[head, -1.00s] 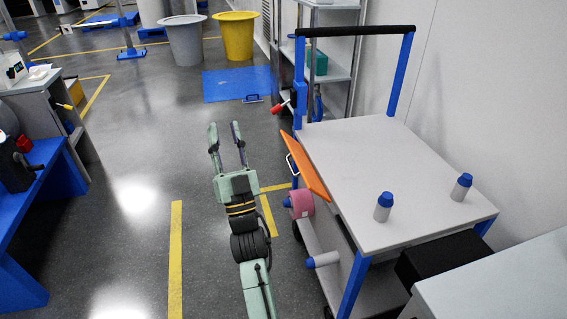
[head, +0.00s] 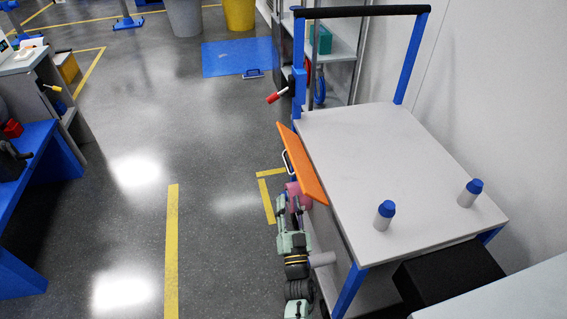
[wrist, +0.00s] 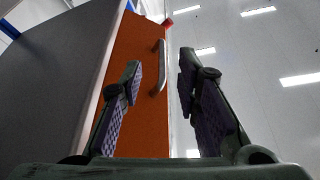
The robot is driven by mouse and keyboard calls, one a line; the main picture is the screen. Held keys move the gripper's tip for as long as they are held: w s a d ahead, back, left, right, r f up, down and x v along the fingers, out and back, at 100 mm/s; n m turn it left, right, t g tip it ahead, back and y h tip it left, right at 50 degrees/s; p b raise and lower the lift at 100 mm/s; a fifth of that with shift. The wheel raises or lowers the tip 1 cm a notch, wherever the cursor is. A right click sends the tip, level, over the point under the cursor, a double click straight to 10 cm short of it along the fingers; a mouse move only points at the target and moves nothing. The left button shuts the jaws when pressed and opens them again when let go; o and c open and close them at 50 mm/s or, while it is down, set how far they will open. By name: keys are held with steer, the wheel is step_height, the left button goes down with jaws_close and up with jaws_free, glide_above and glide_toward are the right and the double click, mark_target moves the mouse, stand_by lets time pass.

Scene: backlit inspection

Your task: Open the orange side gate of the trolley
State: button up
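The orange side gate (head: 302,165) is on the left side of the trolley (head: 390,165) and stands out at a slant from the tabletop edge. Its pale handle (head: 287,161) is on the outer face. My gripper (head: 290,203) is low beside the trolley, just below the gate in the head view. In the wrist view, the gate (wrist: 145,125) fills the middle, and its handle (wrist: 160,65) shows beyond and between my fingertips. My gripper (wrist: 160,75) is open with its fingers apart and empty. I cannot tell whether a finger touches the gate.
Two blue-capped bottles (head: 384,216) (head: 470,193) stand on the trolley top. A red-handled lever (head: 278,96) sticks out by the blue post. Floor to the left is clear up to the blue bench (head: 60,150).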

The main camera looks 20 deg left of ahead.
mark_target(288, 172)
steer(key=p+x, duration=0.1)
steer(key=x, duration=0.9)
steer(key=shift+w+r, duration=0.2)
steer(key=shift+c, duration=0.4)
jaws_close()
steer(key=shift+w+d+f, duration=0.1)
steer(key=shift+d, duration=0.1)
steer(key=c, duration=0.6)
jaws_free()
steer(key=shift+o, duration=0.8)
steer(key=shift+d, duration=0.1)
steer(key=o, duration=0.5)
